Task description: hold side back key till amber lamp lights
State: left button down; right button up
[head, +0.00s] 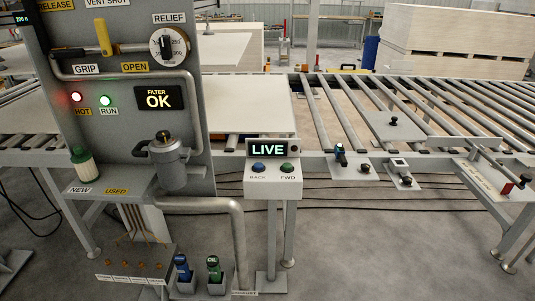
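A grey control post (272,188) stands right of the panel, with a lit display (268,149) reading LIVE. On its sloped face are a blue key (258,167), whose small label looks like BACK, and a green key (287,167) marked FWD. Nothing touches either key. A small dark round part (295,150) sits beside the display; I cannot tell whether it is a lamp. No lamp is clearly lit amber. On the panel a red lamp (76,97) marked HOT and a green lamp (105,100) marked RUN are lit. Neither gripper is in view.
The tall grey panel (195,120) carries a dial (169,47), a yellow lever (103,37) and a FILTER OK display (158,98). A filter housing (168,160) juts from its shelf. A roller conveyor (340,110) runs behind the post.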

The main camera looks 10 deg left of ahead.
aim_at(259, 166)
jog(key=i+l+u, duration=0.1)
jog(key=i+l, duration=0.55)
jog(key=l, duration=0.2)
jog(key=i+l+u, duration=0.15)
jog(key=i+l, duration=0.5)
jog(key=l, duration=0.25)
jog(key=u, duration=0.05)
